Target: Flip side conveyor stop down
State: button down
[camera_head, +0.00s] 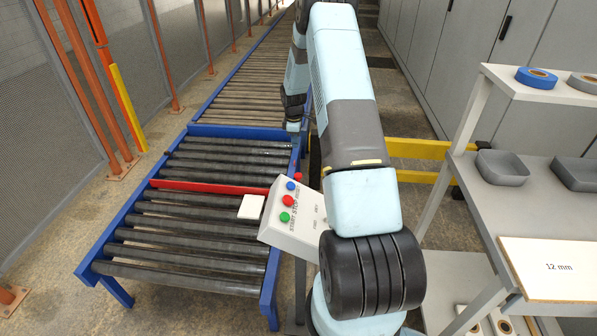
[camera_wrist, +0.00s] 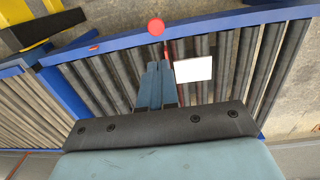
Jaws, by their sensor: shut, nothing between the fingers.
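The side conveyor stop is a red bar (camera_head: 208,187) lying across the dark rollers of the short blue-framed conveyor (camera_head: 118,222). In the wrist view, a bit of red (camera_wrist: 168,46) shows beyond my gripper, and a round red knob (camera_wrist: 156,26) stands at the blue rail. My gripper (camera_wrist: 157,66) is shut and empty, above the rollers, with its fingertips pointing toward the knob and apart from it in the picture. In the head view my arm hides most of the gripper. I cannot tell the gap in height.
A white plate (camera_head: 251,207) is beside the red bar; it also shows in the wrist view (camera_wrist: 193,69). A button box (camera_head: 291,219) stands at the conveyor's right. A shelf table (camera_head: 480,200) holds a 12 mm board (camera_head: 556,262) and grey trays (camera_head: 502,168). Mesh fencing (camera_head: 55,110) lines the left.

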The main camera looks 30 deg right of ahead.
aim_at(297, 176)
jog(key=shift+w+d+f, duration=0.1)
jog(key=shift+d+f, duration=0.1)
jog(key=shift+f, duration=0.4)
jog(key=shift+d+f, duration=0.15)
jog(key=shift+f, duration=0.45)
jog(key=f, duration=1.4)
jog(key=shift+w+d, duration=0.1)
jog(key=shift+d, duration=0.15)
notch_tip(297, 176, down, 5)
jog(key=shift+r, duration=0.1)
